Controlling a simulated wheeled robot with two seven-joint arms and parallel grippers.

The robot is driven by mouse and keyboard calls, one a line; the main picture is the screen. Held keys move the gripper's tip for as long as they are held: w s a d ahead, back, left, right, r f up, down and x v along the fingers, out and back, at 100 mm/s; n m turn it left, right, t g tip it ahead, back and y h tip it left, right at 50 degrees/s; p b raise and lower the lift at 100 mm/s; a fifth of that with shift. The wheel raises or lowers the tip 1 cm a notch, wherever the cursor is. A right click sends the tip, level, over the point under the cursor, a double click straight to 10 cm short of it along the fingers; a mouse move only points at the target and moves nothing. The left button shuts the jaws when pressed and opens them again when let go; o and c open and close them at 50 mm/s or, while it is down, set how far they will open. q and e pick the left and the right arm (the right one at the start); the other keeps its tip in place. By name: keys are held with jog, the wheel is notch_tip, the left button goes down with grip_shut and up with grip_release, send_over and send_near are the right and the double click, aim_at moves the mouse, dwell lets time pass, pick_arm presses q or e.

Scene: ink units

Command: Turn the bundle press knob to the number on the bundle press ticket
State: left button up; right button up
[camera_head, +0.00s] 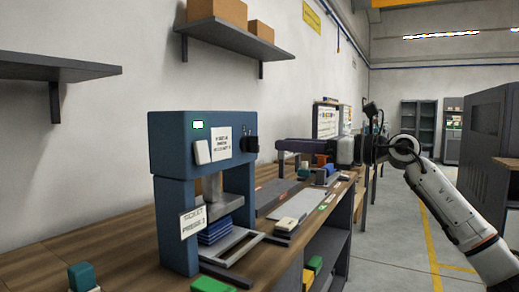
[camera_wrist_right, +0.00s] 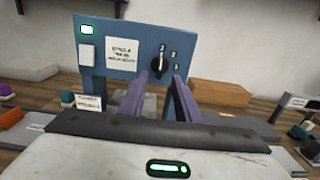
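The blue bundle press (camera_head: 170,150) stands on the wooden bench. Its dark knob (camera_head: 250,145) is at the right end of the top panel and also shows in the right wrist view (camera_wrist_right: 158,66), with small pale labels above and right of it. The knob's setting is too small to read surely. The white ticket (camera_head: 193,222) hangs at the press's left post and seems to read "press: 3". My right gripper (camera_head: 278,146) is open, its purple fingers pointing at the knob from the right, apparently just short of it. In the wrist view its fingertips (camera_wrist_right: 160,82) straddle the knob's lower sides. My left gripper is not in view.
A blue stack (camera_head: 215,231) lies under the press plate. A white instruction sheet (camera_head: 222,143) and a pale box sit on the panel left of the knob. A teal-topped block (camera_head: 82,277) is at the front left. Shelves hang above; the floor at right is open.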

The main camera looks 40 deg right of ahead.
aim_at(259, 143)
jog(key=p+x, duration=0.1)
jog(key=x, duration=0.4)
jog(key=shift+w+a, duration=0.1)
jog(key=shift+w, duration=0.15)
jog(key=shift+w+r+p, duration=0.35)
jog(key=shift+w+p, duration=0.15)
jog(key=shift+p, duration=0.7)
jog(key=w+p, duration=0.1)
jog(key=p, duration=0.2)
jog(key=shift+a, duration=0.2)
jog(key=shift+w+a+f+p, duration=0.15)
jog(key=shift+w+f+p, duration=0.2)
jog(key=shift+p, duration=0.45)
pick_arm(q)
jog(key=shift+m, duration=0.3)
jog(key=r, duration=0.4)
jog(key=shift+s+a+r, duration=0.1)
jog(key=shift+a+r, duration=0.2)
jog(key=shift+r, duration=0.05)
pick_arm(e)
jog(key=shift+w, duration=0.1)
jog(key=shift+f, duration=0.1)
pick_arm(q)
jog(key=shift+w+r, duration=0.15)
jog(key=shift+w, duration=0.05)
pick_arm(e)
grip_shut()
